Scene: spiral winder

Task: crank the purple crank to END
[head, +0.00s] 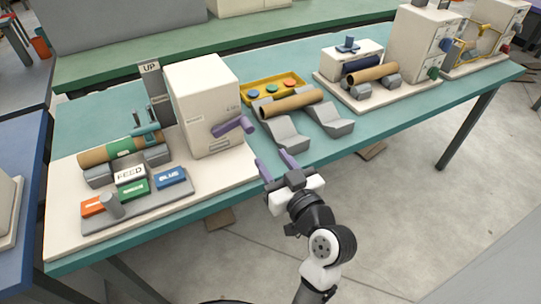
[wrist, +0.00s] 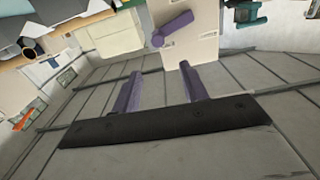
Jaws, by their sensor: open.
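The purple crank (head: 233,126) sticks out from the front of a cream box-shaped machine (head: 203,95) on the table. In the wrist view the crank (wrist: 173,29) shows at the top, beyond my fingertips, with its arm slanting up to the right. My gripper (head: 277,163) is open and empty, with two purple fingers. It is in front of the table's near edge, below and to the right of the crank, and does not touch it. In the wrist view my gripper (wrist: 159,77) has its fingers wide apart. I cannot read an END mark on the machine's face.
Left of the machine stand a cardboard roll on a cradle (head: 125,150), a post marked UP (head: 155,90) and a FEED panel (head: 140,200). To the right are a yellow tray (head: 272,88) and a tube (head: 291,102) on grey cradles. Floor in front is mostly open.

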